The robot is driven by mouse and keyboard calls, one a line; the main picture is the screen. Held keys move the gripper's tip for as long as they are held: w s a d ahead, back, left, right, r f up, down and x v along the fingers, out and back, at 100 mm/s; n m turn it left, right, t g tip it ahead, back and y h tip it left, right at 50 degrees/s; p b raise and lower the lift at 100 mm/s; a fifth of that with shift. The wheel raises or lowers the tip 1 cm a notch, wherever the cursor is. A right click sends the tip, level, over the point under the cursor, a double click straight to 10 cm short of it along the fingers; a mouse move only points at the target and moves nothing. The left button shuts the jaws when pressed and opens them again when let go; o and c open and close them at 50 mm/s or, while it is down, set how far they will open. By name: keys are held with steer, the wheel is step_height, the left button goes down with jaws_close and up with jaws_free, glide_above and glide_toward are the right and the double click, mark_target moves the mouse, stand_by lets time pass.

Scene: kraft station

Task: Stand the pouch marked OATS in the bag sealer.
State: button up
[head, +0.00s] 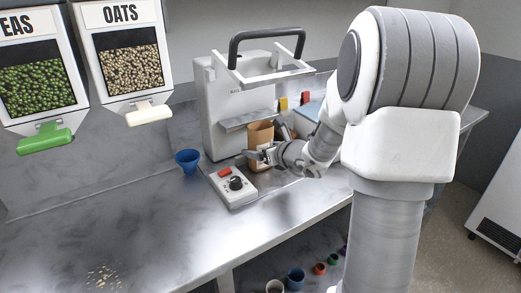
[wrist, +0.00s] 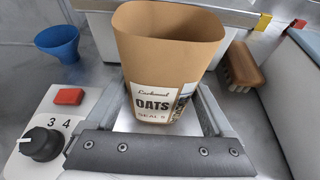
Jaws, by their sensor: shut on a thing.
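The brown kraft pouch (wrist: 172,45), its label reading OATS with a SEAL line whose digit is unclear, is upright and open-topped in the wrist view. My gripper (wrist: 162,110) is shut on it, one grey finger on each side. In the head view the pouch (head: 261,132) stands at the front of the white bag sealer (head: 220,100), close to its grey ledge (head: 246,120). The sealer's black-handled top frame is raised. My gripper (head: 262,157) covers the pouch's lower part there. I cannot tell whether its bottom rests on anything.
A control box (head: 232,187) with a red button and black dial sits front-left of the sealer. A blue cup (head: 188,160) stands left. A brown brush-like item (wrist: 242,68) lies right of the pouch. OATS (head: 133,65) and green peas dispensers hang left. The front-left counter is mostly clear, with spilled grains.

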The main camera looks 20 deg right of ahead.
steer(key=o, duration=1.2)
steer(key=shift+s+d+r+p, duration=0.1)
steer(key=shift+s+r+p, duration=0.1)
steer(key=shift+r+p, duration=0.15)
steer(key=p+v, duration=0.2)
steer(key=v, duration=0.9)
steer(key=shift+s, duration=0.25)
